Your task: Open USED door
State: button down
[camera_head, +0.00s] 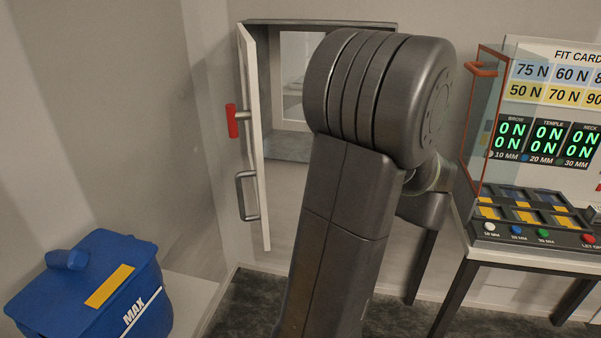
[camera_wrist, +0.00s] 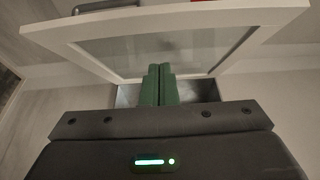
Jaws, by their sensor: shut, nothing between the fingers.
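The white door (camera_head: 255,150) stands swung open at the left side of a grey-framed wall hatch (camera_head: 262,60), seen nearly edge-on. It carries a red latch (camera_head: 232,121) and a grey pull handle (camera_head: 242,196). No USED label is readable. In the wrist view, the door (camera_wrist: 225,50) spans the top, with its grey handle (camera_wrist: 105,5) at the upper edge. My gripper (camera_wrist: 158,72) has its green fingers together and empty, pointing toward the door's inner panel; whether they touch it I cannot tell. My arm hides the gripper and part of the hatch in the head view.
A blue bin marked MAX (camera_head: 95,290) stands at lower left. On the right, a bench (camera_head: 535,262) holds a clear-sided unit with buttons, and a fit card display (camera_head: 550,90) rises behind. Dark floor (camera_head: 250,300) shows between them.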

jog(key=s+a+p+x, duration=0.1)
jog(key=s+p+x, duration=0.1)
jog(key=x, duration=1)
jog(key=shift+s+a+p, duration=0.15)
jog(key=shift+a+p, duration=0.2)
jog(key=shift+p, duration=0.15)
